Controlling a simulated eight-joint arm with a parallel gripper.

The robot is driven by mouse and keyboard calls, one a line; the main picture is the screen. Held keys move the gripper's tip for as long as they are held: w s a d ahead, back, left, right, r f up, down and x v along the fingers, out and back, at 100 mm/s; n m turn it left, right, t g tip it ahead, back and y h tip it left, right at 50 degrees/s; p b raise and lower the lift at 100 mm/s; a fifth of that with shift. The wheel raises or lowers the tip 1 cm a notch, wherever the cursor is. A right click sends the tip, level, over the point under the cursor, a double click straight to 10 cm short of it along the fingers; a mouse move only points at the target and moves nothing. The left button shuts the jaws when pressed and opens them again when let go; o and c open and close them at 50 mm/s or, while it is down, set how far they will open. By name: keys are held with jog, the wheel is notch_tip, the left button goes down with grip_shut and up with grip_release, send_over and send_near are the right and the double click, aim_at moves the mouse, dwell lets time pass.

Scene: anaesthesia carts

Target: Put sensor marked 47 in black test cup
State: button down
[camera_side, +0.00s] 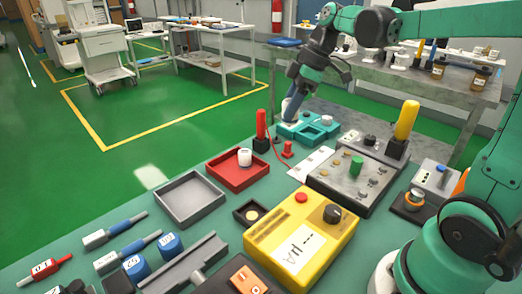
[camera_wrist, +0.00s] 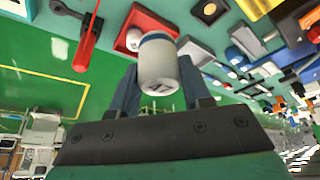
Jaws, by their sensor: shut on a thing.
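My gripper (camera_side: 291,108) is at the far end of the bench, beside a teal fixture (camera_side: 328,121). In the wrist view, the fingers of my gripper (camera_wrist: 158,88) are shut on a white cylindrical sensor with a blue band (camera_wrist: 158,66). A small square black cup (camera_side: 252,213) with a pale round centre sits left of the yellow meter, well away from my gripper. The black cup (camera_wrist: 210,8) also shows at the wrist view's top.
A red tray (camera_side: 228,175) holds another white sensor (camera_side: 245,157). A grey tray (camera_side: 188,215) beside it is empty. The yellow meter (camera_side: 298,245), a grey control panel (camera_side: 330,182) and upright red (camera_side: 261,125) and yellow (camera_side: 406,120) handles stand on the bench.

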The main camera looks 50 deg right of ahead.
aim_at(284, 101)
notch_tip(284, 101, up, 2)
jog(key=shift+r, duration=0.2)
jog(key=shift+a+r, duration=0.15)
jog(key=shift+r, duration=0.15)
jog(key=s+a+n+g+y, duration=0.15)
jog(key=a+n, duration=0.25)
jog(key=a, duration=0.8)
jog(key=shift+h, duration=0.25)
jog(key=f, duration=1.3)
jog(key=shift+s+a+f, duration=0.15)
jog(key=shift+a+f, duration=0.05)
jog(key=shift+f, duration=2.65)
jog(key=c, duration=0.7)
grip_release()
jog(key=shift+f, duration=0.1)
jog(key=shift+o, duration=0.2)
